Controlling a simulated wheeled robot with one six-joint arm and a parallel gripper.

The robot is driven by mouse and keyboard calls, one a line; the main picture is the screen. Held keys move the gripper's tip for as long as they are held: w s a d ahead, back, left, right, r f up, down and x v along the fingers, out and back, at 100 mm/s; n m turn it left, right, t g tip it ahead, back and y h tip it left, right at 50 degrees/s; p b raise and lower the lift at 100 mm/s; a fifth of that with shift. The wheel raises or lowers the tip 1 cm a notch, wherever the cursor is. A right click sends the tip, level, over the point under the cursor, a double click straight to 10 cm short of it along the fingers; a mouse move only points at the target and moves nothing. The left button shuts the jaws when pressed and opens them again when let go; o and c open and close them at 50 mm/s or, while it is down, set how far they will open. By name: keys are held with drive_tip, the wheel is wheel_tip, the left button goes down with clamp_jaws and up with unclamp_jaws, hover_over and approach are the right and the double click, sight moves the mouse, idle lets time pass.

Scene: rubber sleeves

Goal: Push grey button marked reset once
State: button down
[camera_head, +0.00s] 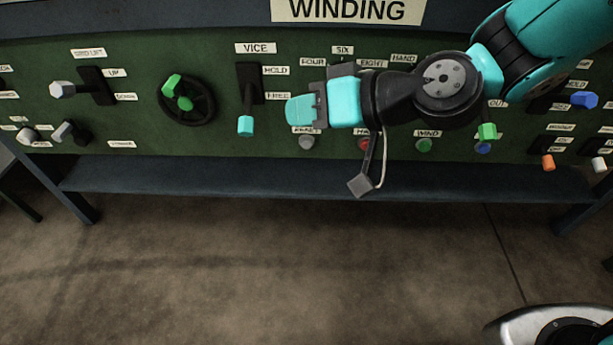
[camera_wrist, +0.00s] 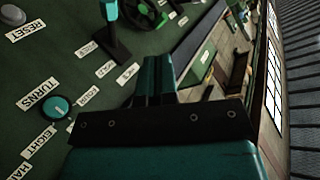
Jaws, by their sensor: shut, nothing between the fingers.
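The grey button (camera_head: 306,142) is a small round knob low on the green panel, under a label partly hidden by my gripper. In the wrist view the grey button (camera_wrist: 12,16) is at the top left corner, beside a label reading RESET (camera_wrist: 27,30). My gripper (camera_head: 292,110) is shut and empty, with its teal fingers pointing left. In the head view it appears just above the button; its distance from the panel is hard to tell. In the wrist view my gripper's fingers (camera_wrist: 156,65) are together, to the right of the button and apart from it.
A teal-tipped VICE lever (camera_head: 246,125) sticks out to the left of my gripper, with a green-handled wheel (camera_head: 187,102) beyond it. Red (camera_head: 364,144) and green (camera_head: 424,145) buttons are to the right. A teal TURNS dial (camera_wrist: 56,107) is near my fingers. A dark ledge (camera_head: 230,182) runs below.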

sight(307, 143)
drive_tip(key=w+f+m+t+b, duration=0.2)
drive_tip(key=f+b, duration=0.6)
drive_tip(key=f, duration=0.4)
drive_tip(key=w+f+m+t+h+b, duration=0.1)
drive_tip(key=w+f+m+t+b, duration=0.2)
drive_tip(key=f+b, duration=0.6)
wheel_tip(307, 143, down, 5)
drive_tip(key=w+t, duration=0.1)
drive_tip(key=w, duration=0.1)
drive_tip(key=shift+w+d+r+m+t, duration=0.2)
drive_tip(key=shift+w+m+t, duration=0.1)
drive_tip(key=shift+w+t, duration=0.1)
drive_tip(key=shift+w, duration=0.1)
drive_tip(key=w+p, duration=0.6)
drive_tip(key=w, duration=0.2)
drive_tip(key=shift+w+d+p, duration=0.15)
drive_tip(key=shift+w+p, duration=0.15)
drive_tip(key=shift+p, duration=0.1)
drive_tip(key=shift+w, duration=0.2)
